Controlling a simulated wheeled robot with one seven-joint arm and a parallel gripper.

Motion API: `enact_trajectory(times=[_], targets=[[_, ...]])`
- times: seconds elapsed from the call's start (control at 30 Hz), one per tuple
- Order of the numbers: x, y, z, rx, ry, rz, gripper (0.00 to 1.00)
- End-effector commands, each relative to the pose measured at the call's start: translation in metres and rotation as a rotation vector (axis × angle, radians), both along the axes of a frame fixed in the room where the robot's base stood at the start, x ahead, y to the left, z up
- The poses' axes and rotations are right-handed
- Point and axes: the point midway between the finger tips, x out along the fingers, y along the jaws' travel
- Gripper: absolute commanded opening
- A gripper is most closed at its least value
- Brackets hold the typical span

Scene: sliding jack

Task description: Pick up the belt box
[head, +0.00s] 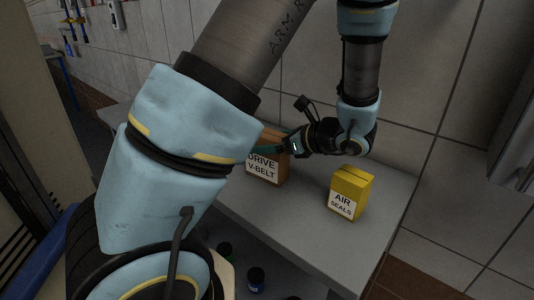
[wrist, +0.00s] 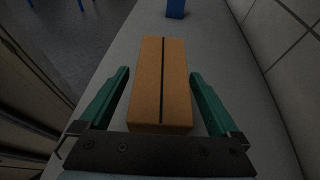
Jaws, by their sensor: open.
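The belt box (head: 266,170) is a brown-orange carton with a white label reading "DRIVE V-BELT". It stands on a grey table, partly hidden behind my arm in the head view. In the wrist view the belt box (wrist: 161,82) shows its top with a dark lengthwise seam. My gripper (wrist: 159,88) is open, with one green finger on each side of the box's near part. Small gaps show between the fingers and the box sides. In the head view my gripper (head: 268,147) is at the box's upper part, its fingertips mostly hidden.
A yellow "AIR SEALS" box (head: 350,194) stands on the grey table (head: 300,215) to the right. A blue object (wrist: 175,8) stands beyond the belt box. A tiled wall (head: 440,110) runs close behind the table. Several dark containers (head: 256,279) sit below the tabletop.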

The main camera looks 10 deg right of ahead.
Motion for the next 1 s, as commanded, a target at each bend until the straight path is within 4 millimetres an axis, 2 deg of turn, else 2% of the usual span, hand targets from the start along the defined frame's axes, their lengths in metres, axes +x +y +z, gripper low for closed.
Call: enact_trajectory(times=[0.2, 1.0], targets=[[0.0001, 0.0, -0.0003, 0.0, 0.0, -0.001, 0.95], [-0.0001, -0.0002, 0.0, -0.001, -0.001, -0.001, 0.05]])
